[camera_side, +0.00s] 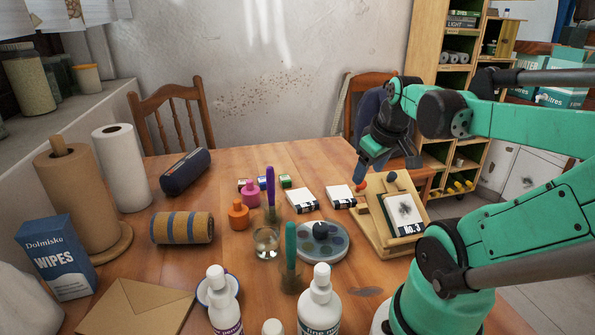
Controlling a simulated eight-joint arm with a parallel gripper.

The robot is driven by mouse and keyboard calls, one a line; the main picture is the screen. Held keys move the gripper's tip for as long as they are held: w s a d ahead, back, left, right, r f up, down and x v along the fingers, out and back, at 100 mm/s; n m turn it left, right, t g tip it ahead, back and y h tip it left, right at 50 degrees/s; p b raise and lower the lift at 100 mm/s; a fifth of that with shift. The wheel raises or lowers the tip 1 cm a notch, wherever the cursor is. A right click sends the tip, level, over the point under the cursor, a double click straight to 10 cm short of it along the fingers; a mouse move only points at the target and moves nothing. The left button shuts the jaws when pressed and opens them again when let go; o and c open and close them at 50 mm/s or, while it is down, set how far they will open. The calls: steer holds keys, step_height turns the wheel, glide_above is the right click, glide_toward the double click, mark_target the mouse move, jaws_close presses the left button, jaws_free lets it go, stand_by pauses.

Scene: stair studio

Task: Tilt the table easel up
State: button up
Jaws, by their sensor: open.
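The wooden table easel (372,232) stands at the right of the table, its board leaning back at a low angle. A white card marked No.3 (404,214) with a dark blot rests on it. A dark knob (392,177) shows at the board's top edge and a small red-orange knob (361,187) at its upper left. My gripper (384,165) is open, pointing down just above and behind the easel's top edge. One finger appears close above the red-orange knob; I cannot tell whether they touch. The easel's back is mostly hidden.
A round paint palette (330,250), a glass of water (266,242) and small white boxes (302,200) lie left of the easel. White bottles (320,305) stand at the front. A chair (372,82) is behind. Free table lies behind the small boxes.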

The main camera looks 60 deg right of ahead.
steer(key=shift+v, duration=0.85)
steer(key=w+a+f+n+t+y, duration=0.1)
steer(key=w+a+n+t, duration=0.1)
steer(key=w+a, duration=0.3)
steer(key=w+a+f+n+t+y, duration=0.1)
steer(key=w+a, duration=0.4)
steer(key=a, duration=0.8)
steer(key=shift+w+a+n+t+y, duration=0.25)
steer(key=shift+n+t+y, duration=0.3)
steer(key=shift+n, duration=0.25)
steer(key=shift+d+f, duration=0.1)
